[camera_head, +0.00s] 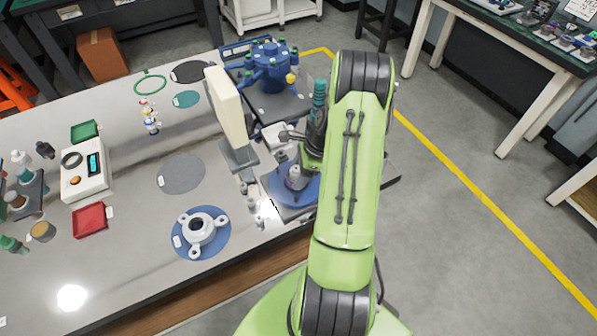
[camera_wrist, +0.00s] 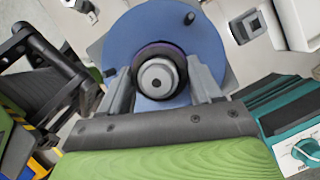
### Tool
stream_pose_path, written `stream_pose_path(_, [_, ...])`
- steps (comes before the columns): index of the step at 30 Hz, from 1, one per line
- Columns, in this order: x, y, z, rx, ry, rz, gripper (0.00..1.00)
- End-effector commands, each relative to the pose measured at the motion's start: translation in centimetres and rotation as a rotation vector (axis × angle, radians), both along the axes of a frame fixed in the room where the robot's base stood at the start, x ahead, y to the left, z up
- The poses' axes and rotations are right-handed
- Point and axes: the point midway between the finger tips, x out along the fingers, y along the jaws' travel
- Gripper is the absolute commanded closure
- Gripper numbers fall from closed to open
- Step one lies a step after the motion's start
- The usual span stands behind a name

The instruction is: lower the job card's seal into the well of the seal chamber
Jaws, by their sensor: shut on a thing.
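My gripper (camera_wrist: 160,78) is shut on a round seal (camera_wrist: 158,49), a dark ring with a purple tinge around a paler grey face. One grey finger lies on each side of it. The blue disc of the seal chamber (camera_wrist: 208,48) is straight behind the seal in the wrist view, with dark studs standing from its face. The seal covers the middle of the disc, so the well is hidden and I cannot tell the gap. In the head view the blue chamber (camera_head: 281,198) is partly hidden by my arm, with my gripper above it.
A grey three-eared ring part (camera_head: 202,229) lies on a blue mat to the left. A tall cream panel (camera_head: 226,108) stands close beside the chamber. A larger blue housing (camera_head: 268,66) is behind. Red (camera_head: 90,220) and green (camera_head: 85,131) trays lie farther left.

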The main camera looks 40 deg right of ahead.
Motion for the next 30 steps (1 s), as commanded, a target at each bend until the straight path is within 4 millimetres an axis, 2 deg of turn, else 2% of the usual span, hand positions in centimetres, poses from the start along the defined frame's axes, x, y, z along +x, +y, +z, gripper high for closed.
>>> stream_pose_path(17, [-0.05, -0.11, -1.15, -0.002, 0.002, -0.002, 0.74])
stream_pose_path(18, [-0.06, -0.12, -1.08, -0.002, 0.002, -0.002, 0.30])
stream_pose_path(23, [-0.06, -0.08, -1.08, -0.001, 0.002, -0.002, 0.07])
stream_pose_path(30, [-0.12, 0.03, -1.14, 0.002, 0.004, 0.000, 0.07])
